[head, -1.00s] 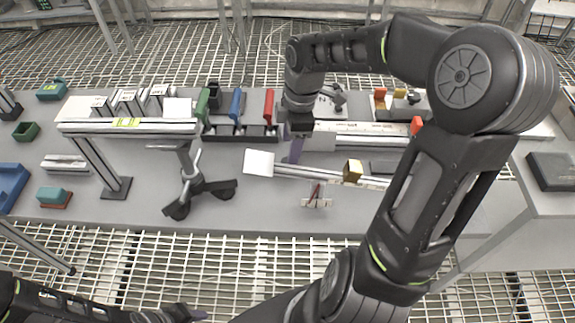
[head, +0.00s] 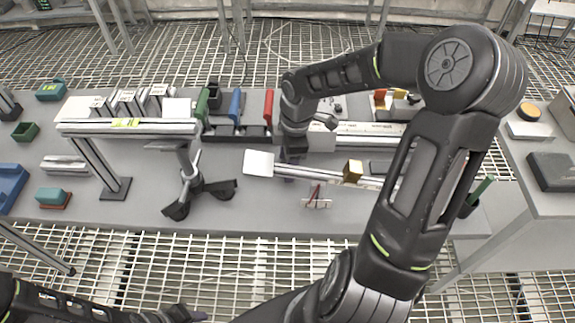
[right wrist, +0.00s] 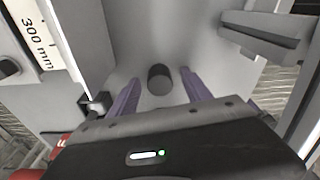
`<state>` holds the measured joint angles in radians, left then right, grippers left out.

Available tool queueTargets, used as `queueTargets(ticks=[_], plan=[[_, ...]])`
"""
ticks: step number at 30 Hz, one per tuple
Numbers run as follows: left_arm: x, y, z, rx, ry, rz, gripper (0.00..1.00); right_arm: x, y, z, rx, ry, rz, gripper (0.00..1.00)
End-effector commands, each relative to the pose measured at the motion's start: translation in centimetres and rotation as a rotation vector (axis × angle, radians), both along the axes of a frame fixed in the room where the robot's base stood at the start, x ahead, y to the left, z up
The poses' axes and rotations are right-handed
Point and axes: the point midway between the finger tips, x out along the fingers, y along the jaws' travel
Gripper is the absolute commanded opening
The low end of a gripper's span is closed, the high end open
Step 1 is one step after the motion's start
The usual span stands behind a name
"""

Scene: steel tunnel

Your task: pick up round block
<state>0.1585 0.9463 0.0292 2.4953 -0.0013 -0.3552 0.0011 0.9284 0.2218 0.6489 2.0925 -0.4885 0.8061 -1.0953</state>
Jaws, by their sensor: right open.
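A dark grey round block (right wrist: 158,79) shows in the right wrist view, its round end facing the camera, on a plain grey surface. My right gripper (right wrist: 160,82) is open, with its two purple fingers on either side of the block and gaps between. In the head view my right gripper (head: 293,156) points down behind a pale bar at the middle of the bench; its fingertips and the block are hidden there.
The pale bar (head: 258,163) with a gold cube (head: 353,171) lies in front of the right gripper. Green, blue (head: 236,105) and red (head: 268,106) upright pieces stand to its left. A ruler marked 300 mm (right wrist: 35,38) is beside it.

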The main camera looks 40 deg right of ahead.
Motion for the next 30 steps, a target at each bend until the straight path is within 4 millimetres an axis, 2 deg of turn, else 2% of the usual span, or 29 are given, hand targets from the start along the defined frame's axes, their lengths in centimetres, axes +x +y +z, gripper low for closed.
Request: queueTargets(ticks=[17,30], plan=[[0.00,0.00,0.01,0.000,0.000,0.000,0.36,0.01,-0.04,-0.02,-0.001,0.000,0.000,0.57],[0.00,0.00,0.01,0.000,0.000,0.000,0.36,0.01,-0.04,-0.02,-0.001,0.000,0.000,0.23]])
